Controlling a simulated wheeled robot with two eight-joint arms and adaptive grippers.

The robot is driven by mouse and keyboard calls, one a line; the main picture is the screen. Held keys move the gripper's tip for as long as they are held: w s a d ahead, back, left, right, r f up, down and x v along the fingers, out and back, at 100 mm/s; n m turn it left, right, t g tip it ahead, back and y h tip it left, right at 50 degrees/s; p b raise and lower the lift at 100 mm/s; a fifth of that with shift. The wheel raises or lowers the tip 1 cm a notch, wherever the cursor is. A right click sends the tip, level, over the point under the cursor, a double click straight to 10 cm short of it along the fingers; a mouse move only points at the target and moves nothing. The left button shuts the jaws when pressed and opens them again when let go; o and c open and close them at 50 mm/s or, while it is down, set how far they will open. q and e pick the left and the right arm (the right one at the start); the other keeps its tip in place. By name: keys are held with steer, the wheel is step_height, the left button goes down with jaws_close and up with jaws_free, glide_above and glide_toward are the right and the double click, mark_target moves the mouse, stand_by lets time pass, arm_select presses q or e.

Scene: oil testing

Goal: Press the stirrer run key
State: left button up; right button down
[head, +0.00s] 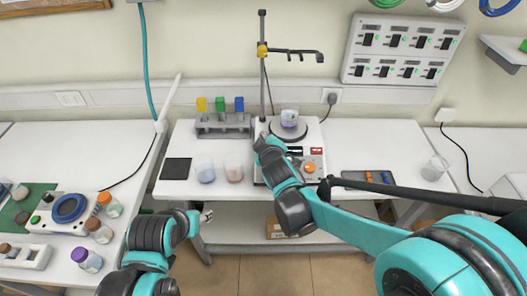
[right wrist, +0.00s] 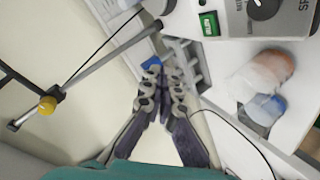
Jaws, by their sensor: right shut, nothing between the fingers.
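The stirrer (head: 317,160) stands at the middle of the table, a white box with a round top plate. A small beaker (head: 289,118) is on that plate. In the right wrist view, a lit green key (right wrist: 209,24) and a black knob (right wrist: 263,8) show on the stirrer's front panel. In the head view my right arm hides the panel's left part. My right gripper (right wrist: 161,72) is shut and empty; the green key shows up and to the right of its fingertips, apart from them. My left gripper (head: 206,216) is low in front of the table's left part; its jaws are unclear.
A stand rod (head: 262,60) with a clamp rises behind the stirrer. A dark tray (head: 370,181) lies to the right.

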steer(key=w+f+b, duration=0.1)
steer(key=f+b, duration=0.1)
steer(key=w+f+b, duration=0.1)
steer(key=f+b, duration=0.1)
steer(key=f, duration=0.1)
steer(key=w+f+b, duration=0.1)
steer(key=f+b, duration=0.2)
steer(key=shift+f, duration=0.1)
stand_by(1.4)
steer(key=shift+w+f+b, duration=0.1)
steer(key=shift+f+b, duration=0.3)
steer(key=shift+b, duration=0.05)
